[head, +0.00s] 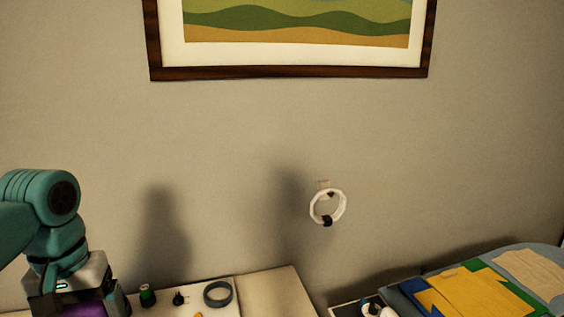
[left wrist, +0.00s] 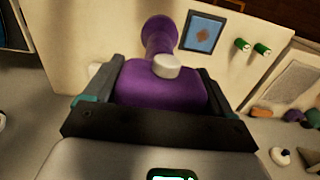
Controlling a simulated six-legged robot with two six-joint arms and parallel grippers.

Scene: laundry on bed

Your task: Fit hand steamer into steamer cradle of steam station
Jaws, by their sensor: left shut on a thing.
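My left gripper (left wrist: 160,95) is shut on a purple object with a white knob, which I take to be the hand steamer (left wrist: 158,88). Its body fills the space between the two dark fingers, and a purple flared end points away from the gripper. In the head view my left gripper (head: 78,298) is at the lower left edge, with part of the purple steamer (head: 85,310) under it; the rest is cut off. My right gripper is in neither view. I cannot make out the steam station or its cradle for sure.
A pale surface holds a green spool (head: 147,295), a small dark item (head: 180,298) and a grey ring (head: 217,283). A white ring (head: 341,209) hangs on the wall below a framed picture (head: 290,73). Folded cloths (head: 468,297) lie at the right.

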